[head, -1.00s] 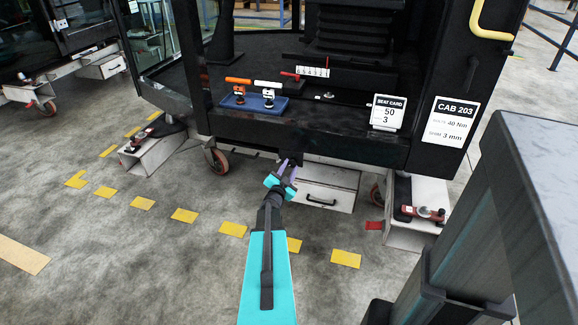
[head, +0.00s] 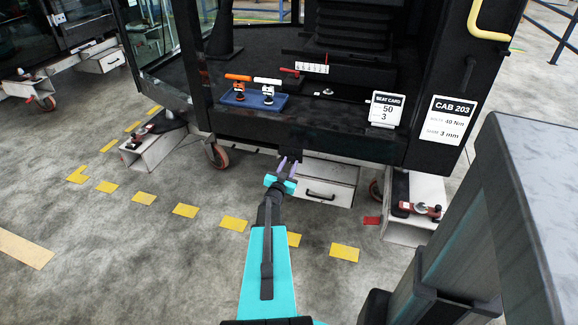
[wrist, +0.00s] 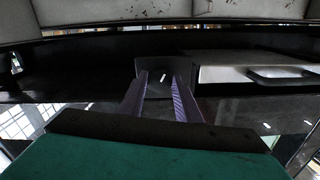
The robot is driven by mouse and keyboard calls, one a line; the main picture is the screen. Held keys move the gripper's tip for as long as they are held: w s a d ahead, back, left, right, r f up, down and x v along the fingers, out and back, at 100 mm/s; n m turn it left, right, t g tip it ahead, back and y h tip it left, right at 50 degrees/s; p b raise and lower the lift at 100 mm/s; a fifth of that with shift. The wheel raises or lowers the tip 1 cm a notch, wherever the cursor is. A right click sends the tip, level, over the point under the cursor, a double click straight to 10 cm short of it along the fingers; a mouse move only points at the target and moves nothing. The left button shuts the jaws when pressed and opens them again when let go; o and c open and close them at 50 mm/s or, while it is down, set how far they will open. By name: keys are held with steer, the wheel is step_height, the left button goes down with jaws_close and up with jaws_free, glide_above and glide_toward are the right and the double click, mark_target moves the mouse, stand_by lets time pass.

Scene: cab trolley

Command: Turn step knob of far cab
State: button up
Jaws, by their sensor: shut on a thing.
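My gripper (head: 288,166) reaches below the front edge of the cab labelled CAB 203 (head: 440,130). In the wrist view its two purple-grey fingers (wrist: 160,85) lie on either side of a small dark block with a white mark, which looks like the step knob (wrist: 163,78). The fingers are shut on it. In the head view the knob is too dark and small to make out at the fingertips. A pale step box with a black handle (head: 328,184) is just right of the fingers.
A blue tray (head: 254,101) with orange- and white-handled tools sits on the cab floor. White supports stand left (head: 150,152) and right (head: 425,190) under the cab. A grey post (head: 530,200) stands close at the right. Floor at front left is clear.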

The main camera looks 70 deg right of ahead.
steer(key=shift+s+r, duration=0.1)
steer(key=shift+s, duration=0.05)
steer(key=o, duration=1.1)
steer(key=shift+c, duration=0.2)
steer(key=shift+a, duration=0.15)
steer(key=a, duration=1.3)
steer(key=shift+s+a, duration=0.2)
steer(key=shift+s, duration=0.15)
